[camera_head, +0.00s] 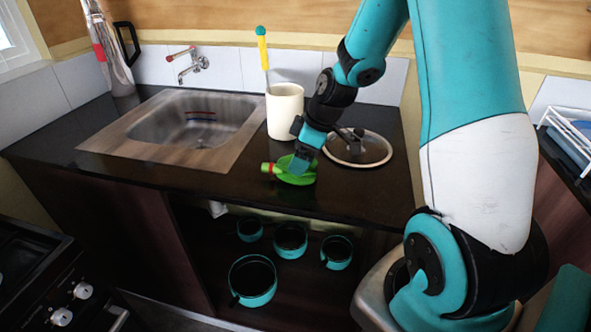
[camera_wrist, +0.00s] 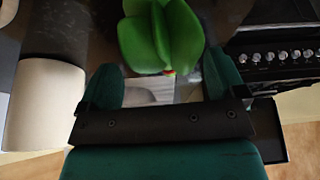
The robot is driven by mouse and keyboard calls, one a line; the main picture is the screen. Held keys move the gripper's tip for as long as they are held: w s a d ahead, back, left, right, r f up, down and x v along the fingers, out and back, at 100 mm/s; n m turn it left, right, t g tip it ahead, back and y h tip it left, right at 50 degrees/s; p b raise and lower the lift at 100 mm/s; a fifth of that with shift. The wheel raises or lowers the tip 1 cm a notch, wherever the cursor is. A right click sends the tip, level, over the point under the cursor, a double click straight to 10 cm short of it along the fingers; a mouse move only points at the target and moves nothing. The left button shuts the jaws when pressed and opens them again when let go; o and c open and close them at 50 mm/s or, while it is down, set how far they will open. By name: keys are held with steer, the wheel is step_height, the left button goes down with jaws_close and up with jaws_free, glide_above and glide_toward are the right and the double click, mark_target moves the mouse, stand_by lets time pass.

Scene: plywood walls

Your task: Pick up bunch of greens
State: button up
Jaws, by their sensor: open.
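The bunch of greens (camera_head: 291,171) lies on the dark countertop, with bright green leaves and a red band near its left end. My gripper (camera_head: 300,163) is right over it and hides part of it in the head view. In the wrist view the green leaves (camera_wrist: 160,38) show at the top centre, just past the two teal fingers (camera_wrist: 163,92). The fingers are apart, one on each side below the leaves, with nothing between them but a bit of red and the scene behind. Whether a finger touches the leaves I cannot tell.
A cream container (camera_head: 285,112) with a yellow-handled utensil (camera_head: 263,52) stands close behind the greens. A round metal basin (camera_head: 357,149) is to the right, a sink (camera_head: 190,122) to the left. Teal pots (camera_head: 252,281) sit on the open shelf below; the counter's front edge is near.

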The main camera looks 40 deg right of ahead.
steer(key=x, duration=0.4)
steer(key=shift+a+f+p, duration=0.3)
steer(key=shift+f+p, duration=0.05)
steer(key=shift+c, duration=0.2)
steer(key=c, duration=1)
steer(key=shift+r, duration=0.2)
